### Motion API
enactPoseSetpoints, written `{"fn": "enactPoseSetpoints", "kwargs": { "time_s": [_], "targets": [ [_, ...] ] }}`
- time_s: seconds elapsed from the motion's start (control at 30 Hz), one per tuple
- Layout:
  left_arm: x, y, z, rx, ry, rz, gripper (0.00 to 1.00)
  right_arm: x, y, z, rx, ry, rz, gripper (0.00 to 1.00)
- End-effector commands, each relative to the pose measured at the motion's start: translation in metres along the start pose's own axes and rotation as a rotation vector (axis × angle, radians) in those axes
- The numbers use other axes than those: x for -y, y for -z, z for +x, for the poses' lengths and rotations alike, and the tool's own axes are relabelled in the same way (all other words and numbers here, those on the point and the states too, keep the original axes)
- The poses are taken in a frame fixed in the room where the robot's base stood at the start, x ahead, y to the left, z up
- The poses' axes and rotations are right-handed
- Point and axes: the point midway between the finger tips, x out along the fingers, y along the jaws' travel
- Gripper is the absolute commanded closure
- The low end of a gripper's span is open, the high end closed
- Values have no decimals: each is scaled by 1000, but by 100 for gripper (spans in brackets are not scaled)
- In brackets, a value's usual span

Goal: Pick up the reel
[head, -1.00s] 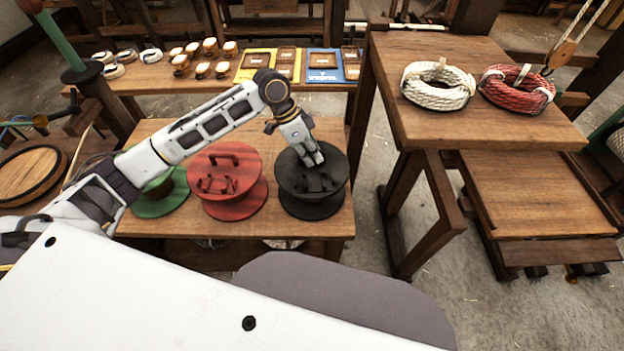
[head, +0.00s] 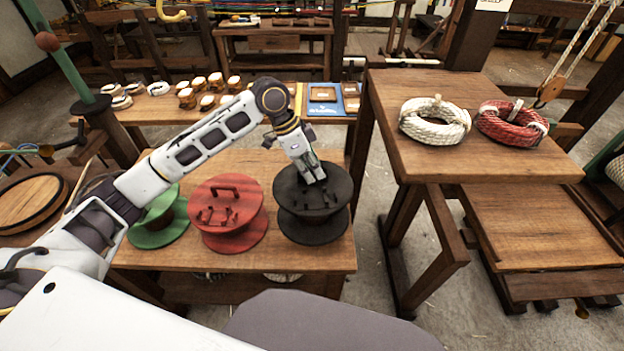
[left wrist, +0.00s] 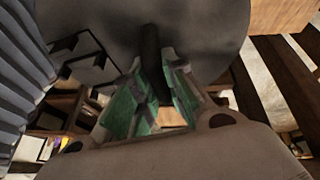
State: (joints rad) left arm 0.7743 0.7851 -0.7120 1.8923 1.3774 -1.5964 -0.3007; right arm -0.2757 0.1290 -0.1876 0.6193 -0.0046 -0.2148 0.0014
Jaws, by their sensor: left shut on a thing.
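Three reels stand in a row on a low wooden table: a green reel (head: 160,222), a red reel (head: 225,207) and a black reel (head: 293,225). My left gripper (head: 315,177) reaches down from the left onto the top of the black reel. In the left wrist view the fingers (left wrist: 150,95) are closed around a dark bar-like handle on the black reel's upper disc (left wrist: 205,30). The black reel looks upright, at about the height of the table; I cannot tell if it is clear of the top. My right gripper is in neither view.
The low table (head: 180,258) has bare wood in front of the reels. A higher table (head: 470,90) at the right carries a white rope coil (head: 434,121) and a red rope coil (head: 512,125). Small items sit on a bench behind the reels.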

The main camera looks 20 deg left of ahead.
Motion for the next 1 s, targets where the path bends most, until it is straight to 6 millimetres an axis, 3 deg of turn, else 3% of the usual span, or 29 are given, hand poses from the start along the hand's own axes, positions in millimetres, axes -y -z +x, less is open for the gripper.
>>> {"fn": "enactPoseSetpoints", "kwargs": {
  "time_s": [0.1, 0.3, 0.73, 1.0],
  "targets": [
    [-2, 8, -16, -4, 3, 3, 100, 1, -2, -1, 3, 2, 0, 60],
    [-5, 13, -30, -3, 1, 2, 100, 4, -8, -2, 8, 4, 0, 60],
    [-5, 14, -33, -2, 1, 2, 100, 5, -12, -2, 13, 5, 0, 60],
    [-5, 14, -33, -2, 1, 1, 100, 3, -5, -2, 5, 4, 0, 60]
  ]
}}
